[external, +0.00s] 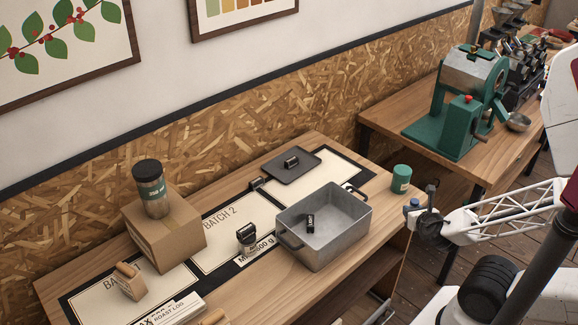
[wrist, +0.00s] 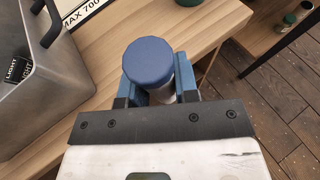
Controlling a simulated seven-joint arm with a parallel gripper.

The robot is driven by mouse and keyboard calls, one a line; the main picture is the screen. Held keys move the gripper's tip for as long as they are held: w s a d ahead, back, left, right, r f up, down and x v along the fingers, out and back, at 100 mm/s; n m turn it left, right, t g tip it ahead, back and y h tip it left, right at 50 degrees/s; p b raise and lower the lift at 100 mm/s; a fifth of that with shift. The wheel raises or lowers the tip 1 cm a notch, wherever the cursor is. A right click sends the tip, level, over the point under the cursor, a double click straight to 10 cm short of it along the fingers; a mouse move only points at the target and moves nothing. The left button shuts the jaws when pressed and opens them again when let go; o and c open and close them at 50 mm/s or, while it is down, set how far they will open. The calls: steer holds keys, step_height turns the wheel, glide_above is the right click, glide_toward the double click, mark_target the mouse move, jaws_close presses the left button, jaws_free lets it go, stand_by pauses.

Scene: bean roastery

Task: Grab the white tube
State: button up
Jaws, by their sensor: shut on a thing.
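The white tube (wrist: 180,84) has a blue cap (wrist: 149,62) and stands between the blue fingers of my gripper (wrist: 160,82) in the wrist view. My gripper is shut on it, with a finger on each side. The tube is at the edge of the wooden table; the wrist view does not show clearly whether its base touches the wood. In the external view, my gripper (external: 425,222) is at the table's right end, and only the blue cap (external: 414,202) shows clearly. Most of the white body is hidden by my gripper.
A grey metal bin (external: 345,238) holding a small black item stands left of my gripper. A green canister (external: 401,179) stands behind it. A cardboard box (external: 180,240) carries a dark-lidded jar (external: 152,190). A green roaster (external: 460,120) stands on the back table.

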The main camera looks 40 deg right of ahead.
steer(key=shift+s+a+r, duration=0.1)
steer(key=shift+s+a, duration=0.05)
steer(key=shift+s, duration=0.5)
steer(key=shift+s+a+r, duration=0.1)
steer(key=shift+s, duration=0.55)
steer(key=shift+s, duration=0.1)
steer(key=shift+s+a+r, duration=0.1)
steer(key=shift+s+a, duration=0.1)
steer(key=shift+s, duration=0.8)
steer(key=shift+s+a+r, duration=0.1)
steer(key=shift+s+a, duration=0.1)
steer(key=shift+s, duration=0.75)
steer(key=shift+s+a, duration=0.1)
steer(key=shift+s, duration=0.15)
